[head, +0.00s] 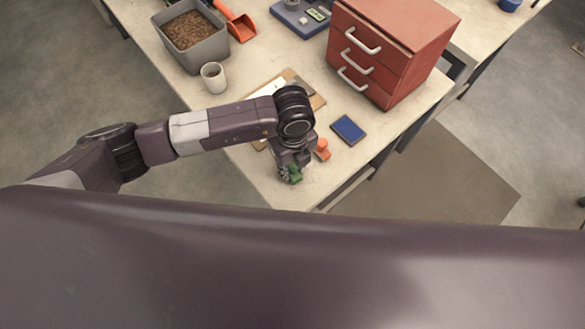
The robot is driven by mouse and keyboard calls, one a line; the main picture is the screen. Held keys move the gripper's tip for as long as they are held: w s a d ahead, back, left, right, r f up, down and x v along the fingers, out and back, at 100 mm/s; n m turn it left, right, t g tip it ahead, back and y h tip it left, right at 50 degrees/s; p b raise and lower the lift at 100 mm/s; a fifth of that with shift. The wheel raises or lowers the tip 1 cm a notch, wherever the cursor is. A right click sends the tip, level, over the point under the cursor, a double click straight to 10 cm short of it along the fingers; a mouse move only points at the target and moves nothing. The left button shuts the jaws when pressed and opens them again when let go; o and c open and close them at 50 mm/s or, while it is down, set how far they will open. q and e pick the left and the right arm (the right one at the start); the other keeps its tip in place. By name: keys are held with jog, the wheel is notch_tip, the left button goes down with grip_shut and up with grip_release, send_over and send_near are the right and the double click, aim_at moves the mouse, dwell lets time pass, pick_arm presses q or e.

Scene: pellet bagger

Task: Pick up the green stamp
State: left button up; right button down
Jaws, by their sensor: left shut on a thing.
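The green stamp (296,178) shows as a small green piece at the jaws of my left gripper (289,172), near the front corner of the workbench. My left gripper points down and is shut on it. The gripper and wrist cover much of the stamp, and I cannot tell whether it touches the bench. An orange-red stamp (322,149) stands just to the right of the gripper. My right gripper is not in view.
A blue ink pad (348,129) lies right of the gripper. A clipboard (314,97) lies partly under my arm. A red drawer cabinet (385,50), a cup (213,76), a grey pellet bin (190,38), an orange scoop (238,24) and a scale (297,20) stand farther back.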

aim_at(293, 165)
pick_arm(q)
jog(key=shift+r, duration=0.1)
grip_shut()
notch_tip(293, 165, up, 20)
jog(key=b, duration=0.4)
